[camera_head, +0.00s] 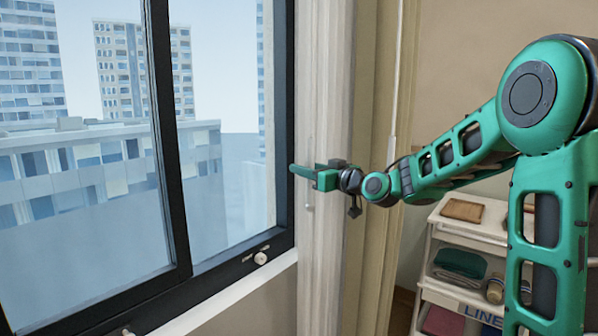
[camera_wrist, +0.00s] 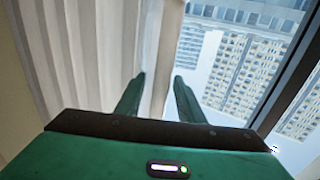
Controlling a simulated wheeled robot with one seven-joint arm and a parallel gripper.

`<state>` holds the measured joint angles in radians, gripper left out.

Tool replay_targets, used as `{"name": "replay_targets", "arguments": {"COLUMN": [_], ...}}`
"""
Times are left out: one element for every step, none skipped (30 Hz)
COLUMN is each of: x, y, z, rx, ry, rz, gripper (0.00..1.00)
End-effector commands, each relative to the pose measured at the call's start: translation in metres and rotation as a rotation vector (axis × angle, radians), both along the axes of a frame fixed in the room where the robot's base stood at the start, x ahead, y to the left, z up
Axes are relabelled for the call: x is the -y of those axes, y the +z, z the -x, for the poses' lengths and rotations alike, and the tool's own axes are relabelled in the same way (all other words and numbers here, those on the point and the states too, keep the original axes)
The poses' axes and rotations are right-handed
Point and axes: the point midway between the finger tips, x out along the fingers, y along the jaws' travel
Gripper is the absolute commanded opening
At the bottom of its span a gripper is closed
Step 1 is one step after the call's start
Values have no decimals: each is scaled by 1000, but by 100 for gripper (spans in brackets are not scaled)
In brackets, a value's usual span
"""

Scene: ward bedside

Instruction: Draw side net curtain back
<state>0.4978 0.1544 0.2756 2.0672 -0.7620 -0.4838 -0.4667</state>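The pale net curtain (camera_head: 323,75) hangs in narrow vertical folds at the right side of the window in the head view. In the wrist view its folds (camera_wrist: 85,50) fill the left side. My gripper (camera_head: 296,170) is in front of the curtain, its fingers pointing left towards the glass. In the wrist view my gripper (camera_wrist: 159,80) has its two green fingers apart, with a pale vertical strip showing between them. I cannot tell whether the fingers touch the cloth.
The dark-framed window (camera_head: 165,130) fills the left, with a pale sill (camera_head: 215,305) below. A thicker beige curtain (camera_head: 372,100) hangs right of the net. A thin white wand (camera_head: 396,90) hangs beside it. A white shelf cart (camera_head: 437,225) with folded cloths stands behind my arm.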

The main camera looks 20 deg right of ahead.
Motion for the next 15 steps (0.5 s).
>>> {"name": "replay_targets", "arguments": {"x": [-4, -4, -5, -6, -7, -7, -7, -7, -8, -8, -8, -8, -8, -7, -7], "y": [-1, 0, 0, 0, 0, 0, 0, 0, 0, 0, 0, 0, 0, 0, 0], "z": [-5, -8, -11, -12, -13, -15, -16, -16, -17, -17, -17, -17, -17, -17, -17], "rx": [0, 0, 0, 0, 0, 0, 0, 0, -1, -1, -1, -1, -1, -1, -1], "ry": [3, 2, 1, 1, 1, 0, 0, 0, 0, -1, -1, -1, -1, -1, -1], "rz": [-1, 0, 1, 1, 0, 0, 0, 0, 0, 0, 0, 0, 0, 0, 0], "gripper": [35, 35, 35, 35, 35, 35, 35, 35, 35, 35, 35, 35, 35, 35, 35]}}
